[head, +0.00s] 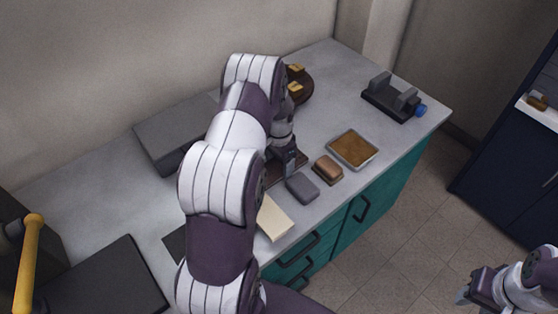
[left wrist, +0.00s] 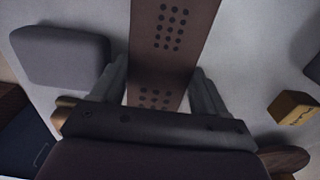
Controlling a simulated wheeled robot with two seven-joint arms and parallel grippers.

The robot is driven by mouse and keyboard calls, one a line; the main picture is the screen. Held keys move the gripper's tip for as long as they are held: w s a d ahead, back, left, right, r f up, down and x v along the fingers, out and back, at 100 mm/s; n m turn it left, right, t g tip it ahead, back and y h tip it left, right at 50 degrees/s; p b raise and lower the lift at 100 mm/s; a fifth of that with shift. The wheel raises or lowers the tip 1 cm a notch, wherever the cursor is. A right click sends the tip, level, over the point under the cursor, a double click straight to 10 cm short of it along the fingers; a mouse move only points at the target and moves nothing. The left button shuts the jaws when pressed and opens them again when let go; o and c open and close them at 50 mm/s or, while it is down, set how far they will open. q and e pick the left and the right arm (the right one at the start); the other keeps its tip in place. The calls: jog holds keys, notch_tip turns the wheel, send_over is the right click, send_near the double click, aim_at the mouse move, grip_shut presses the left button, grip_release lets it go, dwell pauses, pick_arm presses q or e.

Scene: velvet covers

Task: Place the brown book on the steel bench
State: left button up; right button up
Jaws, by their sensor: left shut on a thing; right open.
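A flat brown slab with rows of dark dots, which looks like the brown book (left wrist: 172,65), lies between the fingers of my left gripper (left wrist: 158,100) in the left wrist view. The gripper is shut on it. In the head view my left gripper (head: 290,168) is low over the grey-topped counter (head: 335,105), and my arm hides much of the book. I cannot tell whether the book touches the counter. My right gripper (head: 477,285) is open and empty at the lower right, away from the counter. I cannot tell which surface is the steel bench.
A grey block (head: 302,187), a brown block (head: 328,169) and a shallow tray (head: 353,150) lie near the front edge. A cream slab (head: 273,218) is closer. A dark holder (head: 391,97) stands at right. A dark blue cabinet (head: 508,145) stands across the floor.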

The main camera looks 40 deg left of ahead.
aim_at(280, 166)
pick_arm(q)
jog(key=shift+w+a, duration=0.1)
jog(key=shift+w, duration=0.05)
jog(key=shift+f, duration=0.1)
jog(key=o, duration=0.9)
jog(key=shift+c, duration=0.2)
notch_tip(280, 166, up, 12)
jog(key=s+d+r+n+t, duration=0.1)
jog(key=s+d+r+n, duration=0.1)
jog(key=s+d, duration=1.3)
jog(key=shift+s+d+r+n+b, duration=0.15)
jog(key=shift+s+d+n+b, duration=0.3)
jog(key=shift+d, duration=0.7)
